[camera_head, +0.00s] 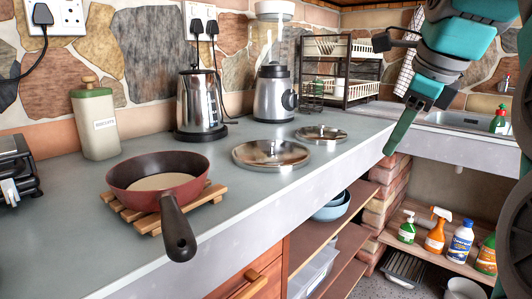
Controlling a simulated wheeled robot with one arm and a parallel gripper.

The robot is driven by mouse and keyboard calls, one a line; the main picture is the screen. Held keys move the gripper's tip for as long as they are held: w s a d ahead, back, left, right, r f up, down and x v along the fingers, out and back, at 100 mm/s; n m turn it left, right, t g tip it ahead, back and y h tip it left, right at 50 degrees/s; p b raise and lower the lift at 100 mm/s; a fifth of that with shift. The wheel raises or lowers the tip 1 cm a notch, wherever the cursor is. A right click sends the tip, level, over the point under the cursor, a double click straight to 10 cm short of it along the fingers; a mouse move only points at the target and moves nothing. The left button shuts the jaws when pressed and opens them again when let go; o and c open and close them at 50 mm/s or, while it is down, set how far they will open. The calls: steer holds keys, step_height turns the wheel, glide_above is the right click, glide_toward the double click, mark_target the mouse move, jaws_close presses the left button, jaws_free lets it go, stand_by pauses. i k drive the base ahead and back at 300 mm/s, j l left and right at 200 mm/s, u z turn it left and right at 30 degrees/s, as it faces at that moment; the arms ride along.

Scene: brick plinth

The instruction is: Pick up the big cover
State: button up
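The big cover (255,157) is a round metal lid with a small knob on top. It lies flat on the grey counter, right of the red pan. A smaller metal lid (333,137) of the same kind lies behind it to the right. My gripper (391,150) hangs at the upper right, fingers pointing down, near the counter's front edge. It is right of both lids and apart from them. I see one green finger side-on, so its opening cannot be judged.
A kettle (200,103), a blender (274,95) and a dish rack (345,82) stand behind. The counter (245,196) in front of the lids is clear.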

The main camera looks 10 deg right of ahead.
mark_target(264, 156)
steer(key=k+l+u, duration=0.2)
steer(key=l, duration=0.2)
steer(key=l+u, duration=0.25)
steer(key=l, duration=0.2)
steer(key=k+l+u, duration=0.2)
steer(key=l, duration=0.15)
steer(key=i, duration=0.05)
